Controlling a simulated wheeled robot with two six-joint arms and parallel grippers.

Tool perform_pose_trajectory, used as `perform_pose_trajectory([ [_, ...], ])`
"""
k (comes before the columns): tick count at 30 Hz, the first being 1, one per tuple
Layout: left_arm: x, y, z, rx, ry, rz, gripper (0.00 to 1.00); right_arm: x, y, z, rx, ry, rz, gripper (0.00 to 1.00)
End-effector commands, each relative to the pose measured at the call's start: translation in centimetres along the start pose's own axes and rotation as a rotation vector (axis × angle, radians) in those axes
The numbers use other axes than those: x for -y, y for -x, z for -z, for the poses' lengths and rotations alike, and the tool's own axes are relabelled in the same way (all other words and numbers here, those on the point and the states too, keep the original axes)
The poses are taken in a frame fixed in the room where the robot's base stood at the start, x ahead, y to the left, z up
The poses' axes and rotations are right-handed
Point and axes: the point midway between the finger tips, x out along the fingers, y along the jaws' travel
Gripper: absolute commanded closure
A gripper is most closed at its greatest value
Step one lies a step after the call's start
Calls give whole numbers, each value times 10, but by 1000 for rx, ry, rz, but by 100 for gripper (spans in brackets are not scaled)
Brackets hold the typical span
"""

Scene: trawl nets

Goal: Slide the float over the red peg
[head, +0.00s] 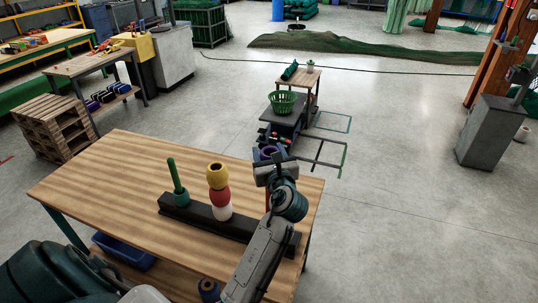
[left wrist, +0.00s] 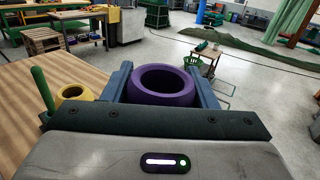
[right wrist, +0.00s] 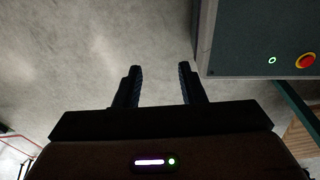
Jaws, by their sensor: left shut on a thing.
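My left gripper (head: 270,163) is shut on the purple float (head: 268,152), a thick ring. In the left wrist view the float (left wrist: 167,84) sits between the two fingers with its hole facing up. The gripper is above the right part of the black base bar (head: 178,208) on the table. A thin strip of the red peg (head: 267,198) shows beside my left arm; the arm hides the rest. A green peg (head: 179,178) stands bare at the bar's left. Yellow (head: 217,180), red (head: 221,194) and white (head: 222,212) floats are stacked mid-bar. My right gripper (right wrist: 160,85) is open and empty.
The wooden table (head: 120,180) is clear left of the bar. A blue bin (head: 124,251) is below it. Beyond the table stands a cart with a green basket (head: 283,103). In the right wrist view, bare floor (right wrist: 90,60) lies beyond the fingers.

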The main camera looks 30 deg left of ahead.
Motion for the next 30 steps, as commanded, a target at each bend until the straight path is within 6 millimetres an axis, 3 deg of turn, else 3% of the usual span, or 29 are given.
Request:
perform_pose_trajectory([
  [30, -2, 0, 56, -1, -2, 0, 73, -5, -62, -12, 7, 5, -10, 64],
])
